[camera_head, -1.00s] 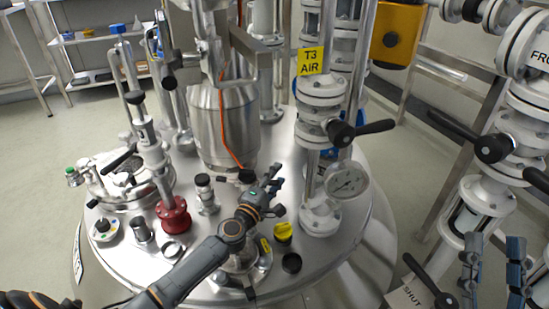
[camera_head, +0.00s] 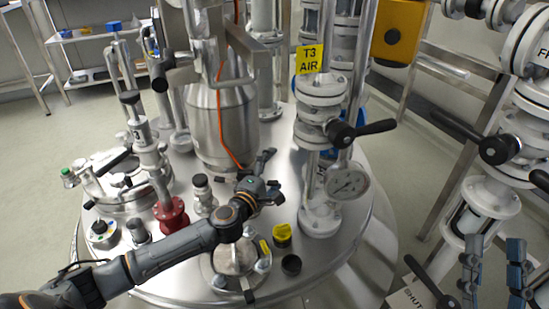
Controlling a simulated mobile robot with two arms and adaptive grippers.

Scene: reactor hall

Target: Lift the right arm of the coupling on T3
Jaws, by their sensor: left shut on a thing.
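My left gripper (camera_head: 268,178) is over the middle of the tank lid (camera_head: 330,262), its arm reaching in from the left. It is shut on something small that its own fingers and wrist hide. I cannot clearly make out the coupling or its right arm there. A round metal flange fitting (camera_head: 233,258) with bolts and a yellow tag (camera_head: 265,248) shows just below my wrist. The T3 AIR label (camera_head: 310,60) is on the white flanged pipe behind, to the right. My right gripper (camera_head: 492,275) is open and empty at the lower right, away from the lid.
A black valve lever (camera_head: 365,130) and a pressure gauge (camera_head: 347,184) stand right of my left gripper. A yellow cap (camera_head: 282,236) and a black cap (camera_head: 291,265) sit nearby on the lid. A red fitting (camera_head: 172,216) and a steel vessel (camera_head: 224,125) stand to the left and behind.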

